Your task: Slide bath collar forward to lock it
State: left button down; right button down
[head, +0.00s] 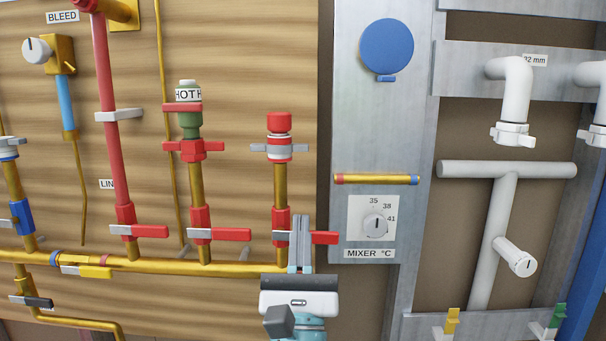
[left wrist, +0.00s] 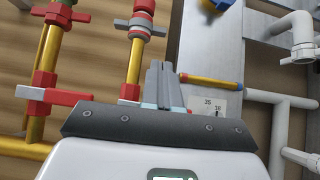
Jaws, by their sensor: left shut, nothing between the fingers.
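No label reading "bath" shows, so I cannot be sure which collar is the bath one. The collar nearest my left gripper (head: 300,222) is a red-and-white ring with grey side wings (head: 279,148), below a red cap on the rightmost brass pipe. It also shows in the left wrist view (left wrist: 140,25). My left gripper is shut and empty, fingers pointing up, below and right of this collar and apart from it. The fingers hide part of the red valve handle (head: 325,238) at this pipe's foot. My right gripper is not in view.
Left stand a green-topped pipe with red wings (head: 185,148) and a thick red pipe (head: 108,115). A horizontal brass pipe (head: 150,264) runs low across the panel. Right are the mixer dial (head: 375,226), a short brass bar (head: 376,179) and white pipes (head: 505,175).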

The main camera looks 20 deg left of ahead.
aim_at(303, 146)
pick_arm(q)
jog(key=p+x, duration=0.1)
jog(key=x, duration=0.7)
jog(key=shift+s+r, duration=0.15)
jog(key=shift+r, duration=0.05)
jog(key=shift+w+a+r, duration=0.1)
jog(key=shift+w+r, duration=0.35)
jog(key=shift+w, duration=0.05)
jog(key=shift+r+b, duration=0.1)
jog(key=shift+b, duration=0.2)
jog(key=shift+r+b, duration=0.5)
jog(key=shift+r, duration=0.5)
